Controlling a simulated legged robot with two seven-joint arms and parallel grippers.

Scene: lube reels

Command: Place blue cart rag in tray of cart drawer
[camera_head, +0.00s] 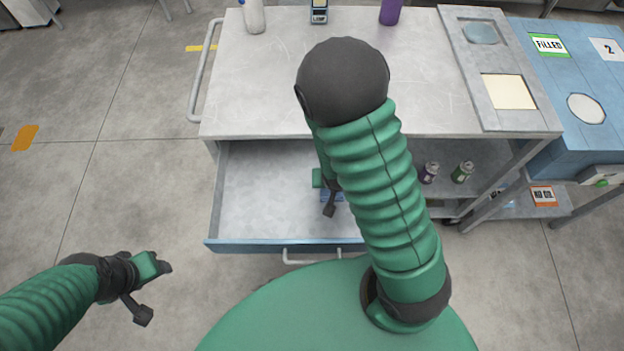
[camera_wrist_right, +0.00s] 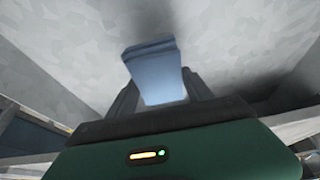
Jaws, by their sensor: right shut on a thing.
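The blue rag (camera_wrist_right: 157,74) is a folded pale-blue piece between the two dark fingers of my right gripper (camera_wrist_right: 160,92) in the right wrist view. My right gripper is shut on it.
The grey cart top (camera_head: 250,80) carries a white bottle (camera_head: 254,16), a small labelled device (camera_head: 319,11) and a purple bottle (camera_head: 391,11). Small bottles (camera_head: 462,172) stand on a shelf to the right. A blue cabinet (camera_head: 572,90) adjoins the right. Floor at left is clear.

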